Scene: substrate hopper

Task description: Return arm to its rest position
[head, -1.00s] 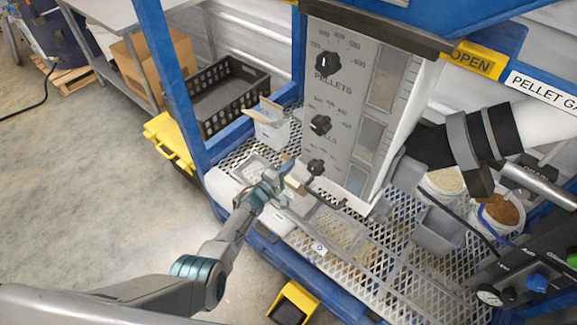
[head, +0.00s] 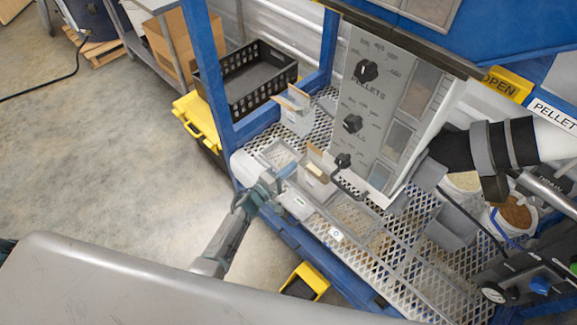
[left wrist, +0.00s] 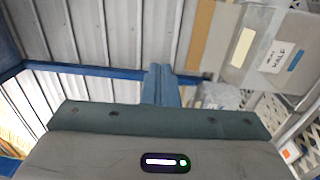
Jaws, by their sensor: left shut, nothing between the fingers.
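My left gripper (head: 266,188) is in the head view, in front of the hopper's mesh shelf (head: 385,268). Its fingers are together with nothing between them. They point up and right towards a small open box (head: 316,180) on the shelf; in this view I cannot tell how large the gap is. In the left wrist view the shut fingers (left wrist: 161,80) show at the centre, and a box with a label reading "HALF" (left wrist: 268,48) is at the upper right, apart from them. My right gripper is not in view.
The grey panel (head: 375,105) with several black knobs stands behind the shelf. Another open box (head: 295,112), a black crate (head: 245,80) and a yellow case (head: 200,122) are farther back. A yellow pedal (head: 306,282) is on the floor. The floor at left (head: 110,150) is clear.

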